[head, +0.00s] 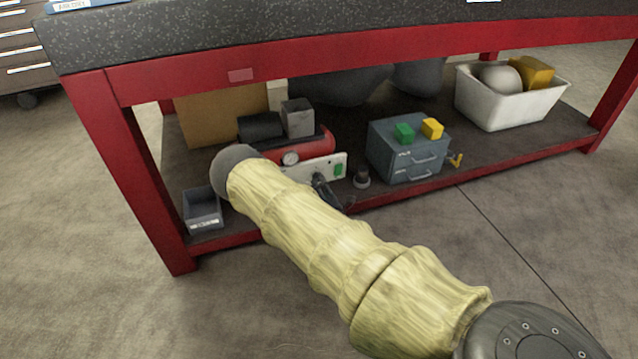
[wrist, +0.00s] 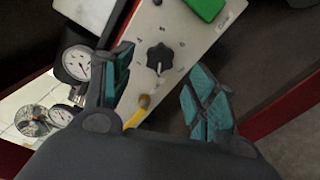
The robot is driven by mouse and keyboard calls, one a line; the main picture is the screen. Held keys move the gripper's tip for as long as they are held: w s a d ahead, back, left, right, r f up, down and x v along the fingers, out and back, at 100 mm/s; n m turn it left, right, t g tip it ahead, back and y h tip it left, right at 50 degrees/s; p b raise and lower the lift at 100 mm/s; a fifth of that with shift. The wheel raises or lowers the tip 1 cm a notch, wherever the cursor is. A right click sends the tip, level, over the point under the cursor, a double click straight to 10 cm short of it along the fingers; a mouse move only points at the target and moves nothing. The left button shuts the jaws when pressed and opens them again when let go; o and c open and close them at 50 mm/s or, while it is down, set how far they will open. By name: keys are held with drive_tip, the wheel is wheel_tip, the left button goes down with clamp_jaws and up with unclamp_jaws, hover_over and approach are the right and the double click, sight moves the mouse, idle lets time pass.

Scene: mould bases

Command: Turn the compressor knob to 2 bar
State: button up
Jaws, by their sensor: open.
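The compressor (head: 312,143) has a red tank and sits on the lower shelf under the bench. Its white panel (wrist: 193,40) carries a dark star-shaped knob (wrist: 159,57) with small marks around it. A pale mark shows on the knob's lower side in the wrist view; I cannot read its setting for certain. My gripper (wrist: 160,75) is open, with teal-padded fingers either side of the knob's line of view. Nothing is between the fingers, and they appear apart from the knob. In the head view my gripper (head: 325,190) is small and dark before the panel, hiding the knob.
A green switch (wrist: 206,7) is on the panel. A round gauge (wrist: 77,62) is left of my left finger. On the shelf are a grey drawer box (head: 408,160), a white bin (head: 505,108) and a small grey bin (head: 202,215). The red bench frame (head: 300,66) runs above.

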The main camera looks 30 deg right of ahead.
drive_tip(key=v, duration=0.7)
idle(0.4)
drive_tip(key=s+a+f+m+g, duration=0.3)
drive_tip(key=s+f+m+g, duration=0.25)
drive_tip(key=s, duration=0.45)
drive_tip(key=s+a+f+m+g, duration=0.35)
drive_tip(key=s+f+m, duration=0.2)
drive_tip(key=s, duration=0.45)
drive_tip(key=s+a+r+m+g+y, duration=0.2)
drive_tip(key=s+a+m+g, duration=0.2)
drive_tip(key=s+a, duration=0.6)
drive_tip(key=s+a+r+m+g+y, duration=0.2)
drive_tip(key=s+a+m+g+y, duration=0.15)
drive_tip(key=s+a, duration=0.65)
wheel_tip(320, 180, up, 34)
drive_tip(key=s+d+h+p, duration=0.1)
drive_tip(key=p, duration=3.3)
drive_tip(key=shift+s+m+g, duration=0.15)
drive_tip(key=shift+m+g, duration=0.3)
drive_tip(key=shift+r, duration=0.1)
drive_tip(key=shift+c, duration=0.2)
